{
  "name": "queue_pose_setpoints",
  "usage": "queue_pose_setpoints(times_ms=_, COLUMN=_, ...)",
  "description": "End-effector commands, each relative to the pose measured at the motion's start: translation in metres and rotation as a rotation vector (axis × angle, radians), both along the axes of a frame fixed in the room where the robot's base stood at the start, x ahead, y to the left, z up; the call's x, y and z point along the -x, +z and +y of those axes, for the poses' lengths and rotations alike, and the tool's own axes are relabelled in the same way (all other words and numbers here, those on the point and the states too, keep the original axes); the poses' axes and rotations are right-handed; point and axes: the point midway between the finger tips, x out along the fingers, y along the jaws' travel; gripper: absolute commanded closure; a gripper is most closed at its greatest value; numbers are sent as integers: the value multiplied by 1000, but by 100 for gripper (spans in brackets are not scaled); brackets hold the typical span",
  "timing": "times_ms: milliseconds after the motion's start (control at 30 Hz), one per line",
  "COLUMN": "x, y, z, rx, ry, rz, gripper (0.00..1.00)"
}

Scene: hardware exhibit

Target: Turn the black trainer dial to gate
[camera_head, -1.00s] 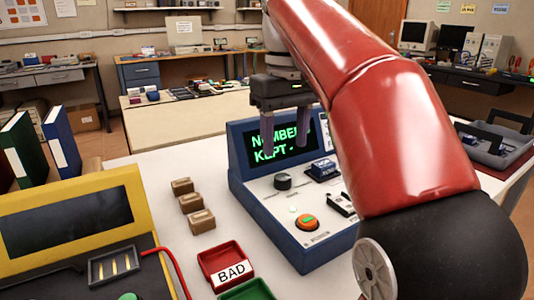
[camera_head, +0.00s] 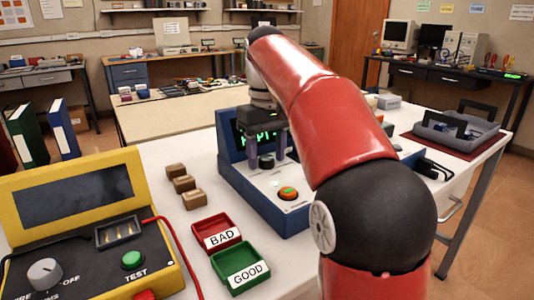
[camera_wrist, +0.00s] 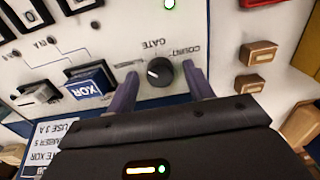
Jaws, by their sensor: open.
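The black trainer dial (camera_wrist: 160,72) sits on the white panel of the blue trainer (camera_head: 262,208). Its white mark points left in the wrist view, where the upside-down labels GATE and COUNT lie above and to the upper right of it. In the head view the dial (camera_head: 266,162) is under my gripper (camera_head: 267,154). My gripper is open, with one finger on each side of the dial. In the wrist view the fingers (camera_wrist: 160,80) flank the dial with gaps visible. I cannot tell how far down they reach.
A blue XOR block (camera_wrist: 90,84) sits in the panel beside the dial. An orange button (camera_head: 288,193) is nearer the front. Brown blocks (camera_head: 184,184), a BAD tray (camera_head: 218,224) and a GOOD tray (camera_head: 238,258) lie left of the trainer, near a yellow tester (camera_head: 128,163).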

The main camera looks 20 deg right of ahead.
Motion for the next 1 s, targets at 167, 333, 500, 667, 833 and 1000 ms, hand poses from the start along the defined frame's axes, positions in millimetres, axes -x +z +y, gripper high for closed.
queue_pose_setpoints(times_ms=167, x=0, y=0, z=0, rx=0, ry=0, rz=0, gripper=69)
queue_pose_setpoints(times_ms=333, x=0, y=0, z=0, rx=0, ry=0, rz=-1, gripper=91)
queue_pose_setpoints(times_ms=500, x=0, y=1, z=0, rx=0, ry=-7, rz=-1, gripper=92)
queue_pose_setpoints(times_ms=667, x=0, y=1, z=0, rx=1, ry=-46, rz=-1, gripper=92)
queue_pose_setpoints(times_ms=833, x=0, y=2, z=0, rx=0, ry=-139, rz=-2, gripper=92)
queue_pose_setpoints(times_ms=1000, x=0, y=1, z=1, rx=0, ry=-275, rz=-3, gripper=92)
